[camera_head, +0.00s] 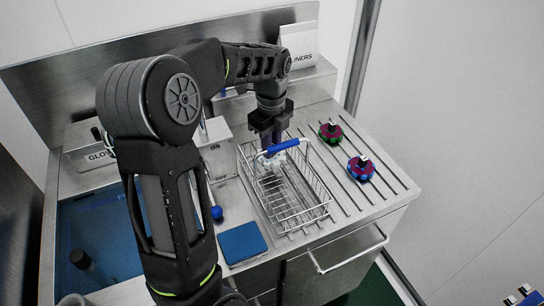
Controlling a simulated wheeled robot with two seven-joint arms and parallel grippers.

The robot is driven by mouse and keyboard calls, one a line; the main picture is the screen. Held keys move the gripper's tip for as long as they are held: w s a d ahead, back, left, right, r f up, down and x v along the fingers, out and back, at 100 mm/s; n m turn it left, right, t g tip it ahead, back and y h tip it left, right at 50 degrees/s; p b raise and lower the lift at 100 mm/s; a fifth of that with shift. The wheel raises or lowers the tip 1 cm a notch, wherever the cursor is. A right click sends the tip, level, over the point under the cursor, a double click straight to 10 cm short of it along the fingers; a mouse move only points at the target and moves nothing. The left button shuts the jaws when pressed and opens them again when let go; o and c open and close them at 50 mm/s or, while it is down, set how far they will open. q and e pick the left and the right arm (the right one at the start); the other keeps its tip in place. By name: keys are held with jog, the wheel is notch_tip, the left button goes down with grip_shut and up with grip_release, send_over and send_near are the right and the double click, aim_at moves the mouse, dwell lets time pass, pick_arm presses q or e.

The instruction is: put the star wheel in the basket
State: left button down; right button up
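The wire basket (292,205) stands on the ribbed steel drainboard, with a blue grip on its raised handle (283,146). My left gripper (269,143) points down at the far end of the basket, close to the handle. A small pale and bluish piece (266,159) shows just below its fingers, partly hidden by the handle; I cannot tell whether it is held or what it is. Two round notched wheels are on the drainboard right of the basket: a red and green one (330,131) and a blue and purple one (361,168). My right gripper is out of view.
A blue pad (242,244) and a blue ball-ended stick (217,212) lie left of the basket. A blue sink basin (100,235) is at the left, partly behind my arm. A sign reading "LINERS" (300,45) stands at the back. The drainboard's right side has free room.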

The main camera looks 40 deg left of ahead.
pick_arm(q)
jog(key=shift+f, duration=1.85)
jog(key=shift+f, duration=0.1)
jog(key=c, duration=1.3)
grip_release()
jog(key=shift+c, duration=0.2)
notch_tip(320, 180, up, 12)
jog(key=shift+r, duration=0.1)
